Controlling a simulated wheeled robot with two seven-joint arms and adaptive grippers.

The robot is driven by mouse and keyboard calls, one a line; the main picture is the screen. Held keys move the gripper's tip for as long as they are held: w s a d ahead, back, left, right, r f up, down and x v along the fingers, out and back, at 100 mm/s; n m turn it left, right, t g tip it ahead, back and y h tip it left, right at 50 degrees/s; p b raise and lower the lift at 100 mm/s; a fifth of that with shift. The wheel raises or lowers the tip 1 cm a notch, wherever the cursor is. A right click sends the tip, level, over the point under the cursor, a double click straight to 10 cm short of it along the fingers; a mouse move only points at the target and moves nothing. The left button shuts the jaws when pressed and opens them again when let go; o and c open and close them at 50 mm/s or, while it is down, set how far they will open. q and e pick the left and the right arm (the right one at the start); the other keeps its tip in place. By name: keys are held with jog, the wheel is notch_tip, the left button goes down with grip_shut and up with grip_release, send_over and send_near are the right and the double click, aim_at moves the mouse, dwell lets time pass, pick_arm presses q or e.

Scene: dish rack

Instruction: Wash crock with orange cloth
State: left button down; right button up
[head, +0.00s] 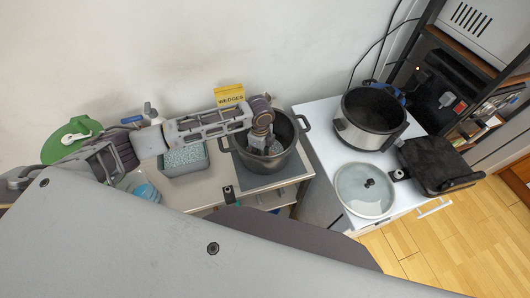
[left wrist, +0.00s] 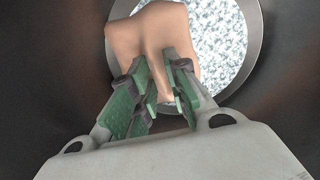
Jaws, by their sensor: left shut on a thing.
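My left arm comes in from the left in the head view, and my left gripper (head: 268,146) reaches down into a dark two-handled pot (head: 287,163). In the left wrist view my left gripper (left wrist: 160,108) is shut on the orange cloth (left wrist: 150,40), which looks peach-coloured and bunched. The cloth is inside the pot, over a round patch of white speckled stuff (left wrist: 220,45) at its bottom. The dark inner wall (left wrist: 50,70) surrounds the gripper. In the head view the cloth is hidden. My right gripper is out of view.
A silver and black cooker (head: 352,137) stands open on the white counter to the right. Its glass lid (head: 364,190) lies in front. A black pan-like appliance (head: 440,166) is further right. A tub of speckled stuff (head: 184,160) and a yellow packet (head: 229,95) are nearby.

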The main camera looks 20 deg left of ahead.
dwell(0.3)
pick_arm(q)
jog(key=shift+w+d, duration=0.15)
jog(key=shift+w, duration=0.65)
jog(key=shift+w+d, duration=0.1)
jog(key=shift+w, duration=0.7)
jog(key=shift+w+d, duration=0.15)
jog(key=shift+w, duration=0.6)
jog(key=shift+w+d, duration=0.15)
jog(key=shift+w, duration=0.65)
jog(key=shift+s+a, duration=0.2)
jog(key=shift+s, duration=0.6)
jog(key=shift+s+a, duration=0.15)
jog(key=shift+s, duration=0.65)
jog(key=shift+s, duration=0.1)
